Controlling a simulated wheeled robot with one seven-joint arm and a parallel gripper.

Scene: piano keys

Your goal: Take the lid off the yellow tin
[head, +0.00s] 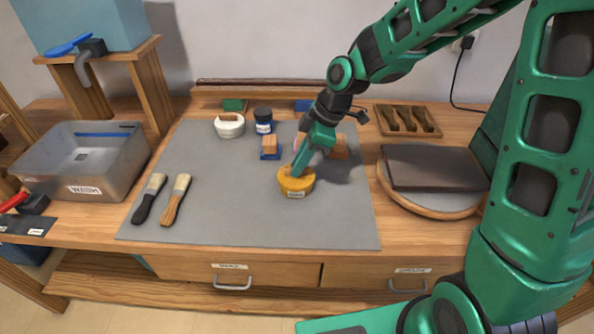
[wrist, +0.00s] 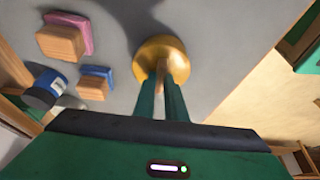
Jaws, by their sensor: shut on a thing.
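The yellow tin (head: 295,187) stands upright on the grey mat, with a small label on its front. Its round yellow lid (wrist: 160,52) fills the top of the tin in the wrist view and appears to sit on it. My gripper (head: 298,172) reaches down from above onto the lid. In the wrist view, the two green fingers (wrist: 162,82) are shut on a small wooden knob on the lid. The fingers partly hide the knob and the near side of the lid.
Two brushes (head: 174,198) lie left. A metal basin (head: 85,160) and a round board (head: 430,195) flank the mat. The mat's front is clear.

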